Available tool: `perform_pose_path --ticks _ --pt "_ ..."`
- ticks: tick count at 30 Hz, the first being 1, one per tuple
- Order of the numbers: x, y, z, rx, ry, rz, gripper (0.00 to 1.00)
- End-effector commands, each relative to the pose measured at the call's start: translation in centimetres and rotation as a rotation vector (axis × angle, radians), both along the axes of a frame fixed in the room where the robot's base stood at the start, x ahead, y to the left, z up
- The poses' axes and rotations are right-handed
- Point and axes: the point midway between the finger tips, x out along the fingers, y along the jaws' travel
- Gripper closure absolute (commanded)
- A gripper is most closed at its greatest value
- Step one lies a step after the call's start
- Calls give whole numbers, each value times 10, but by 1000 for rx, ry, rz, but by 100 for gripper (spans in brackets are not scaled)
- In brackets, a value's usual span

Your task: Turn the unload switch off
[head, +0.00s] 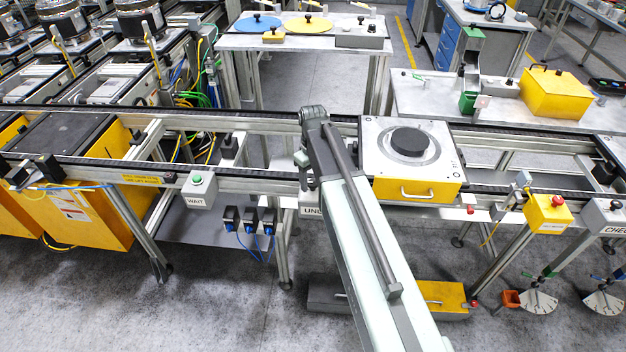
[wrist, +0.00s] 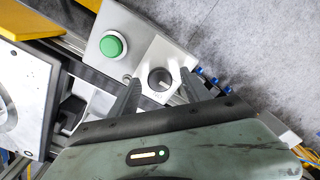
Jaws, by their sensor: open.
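The unload box (head: 313,207) is on the front rail of the conveyor in the head view. Its label starts "UN", and my arm hides the rest. In the wrist view the box (wrist: 115,19) is grey, with a green button (wrist: 112,45) and a dark round switch knob (wrist: 158,76) with a light mark, set in a pale surround. My gripper (wrist: 161,80) is open, with one dark finger on each side of the knob. I cannot tell whether the fingers touch it or which setting the knob is at.
A yellow pallet (head: 418,190) with a white top and black disc stands on the conveyor, just right of my arm. The wait box (head: 198,189) with its green button is to the left. A yellow box with a red button (head: 549,213) is further right.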

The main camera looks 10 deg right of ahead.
Motion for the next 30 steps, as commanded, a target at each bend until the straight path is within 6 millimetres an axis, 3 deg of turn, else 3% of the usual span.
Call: perform_pose_path --ticks 15,30 --pt "0 0 78 0 0 1 44" --pt "0 0 76 0 0 1 44"
